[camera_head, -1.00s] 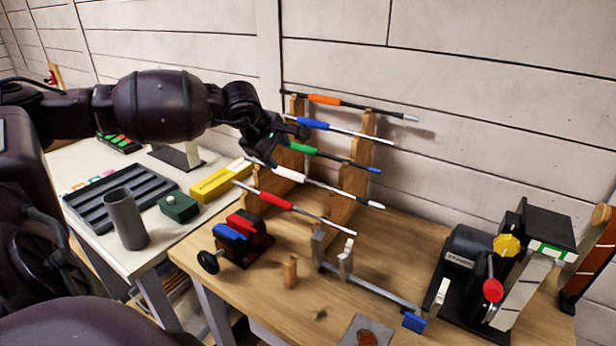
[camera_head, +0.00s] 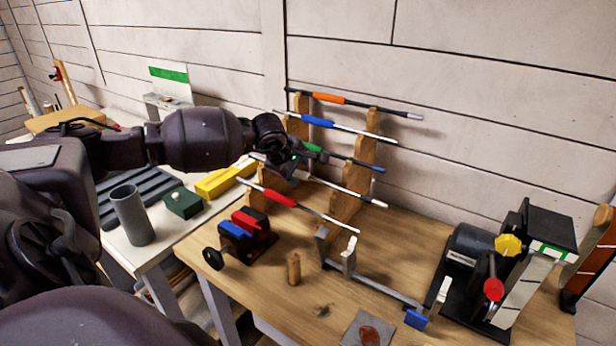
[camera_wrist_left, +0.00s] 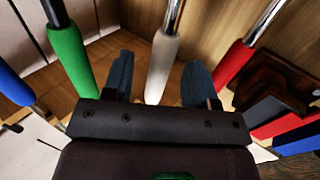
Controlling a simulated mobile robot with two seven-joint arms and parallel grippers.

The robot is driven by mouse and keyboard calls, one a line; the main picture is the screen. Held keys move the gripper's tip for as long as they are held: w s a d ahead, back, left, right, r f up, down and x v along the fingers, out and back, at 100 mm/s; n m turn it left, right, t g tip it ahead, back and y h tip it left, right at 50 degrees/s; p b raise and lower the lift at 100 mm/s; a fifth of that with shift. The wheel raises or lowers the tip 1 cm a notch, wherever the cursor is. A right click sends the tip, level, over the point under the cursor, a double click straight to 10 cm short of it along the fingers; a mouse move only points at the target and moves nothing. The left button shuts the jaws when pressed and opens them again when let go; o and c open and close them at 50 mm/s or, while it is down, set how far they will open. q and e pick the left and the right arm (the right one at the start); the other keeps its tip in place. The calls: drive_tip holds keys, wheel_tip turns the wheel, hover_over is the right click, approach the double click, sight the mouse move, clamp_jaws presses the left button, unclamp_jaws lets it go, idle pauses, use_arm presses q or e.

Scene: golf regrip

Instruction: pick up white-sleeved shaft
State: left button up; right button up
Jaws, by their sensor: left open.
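The white-sleeved shaft (camera_head: 352,191) lies slanted across the wooden rack, between the green-sleeved shaft (camera_head: 367,168) and the red-sleeved shaft (camera_head: 281,198). In the head view my left gripper (camera_head: 286,170) covers its sleeve, and only the steel part shows. In the left wrist view the white sleeve (camera_wrist_left: 160,68) stands between the two spread fingers of my left gripper. A gap shows on both sides of the sleeve. The green sleeve (camera_wrist_left: 72,60) and the red sleeve (camera_wrist_left: 233,63) lie outside the fingers. My right gripper is not in view.
The blue-sleeved (camera_head: 318,122) and orange-sleeved (camera_head: 329,98) shafts lie higher on the wooden rack (camera_head: 350,200). A red and blue vise (camera_head: 246,235) stands in front. A machine with a yellow knob (camera_head: 508,245) stands at right.

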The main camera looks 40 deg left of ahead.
use_arm(q)
drive_tip(key=c, duration=1)
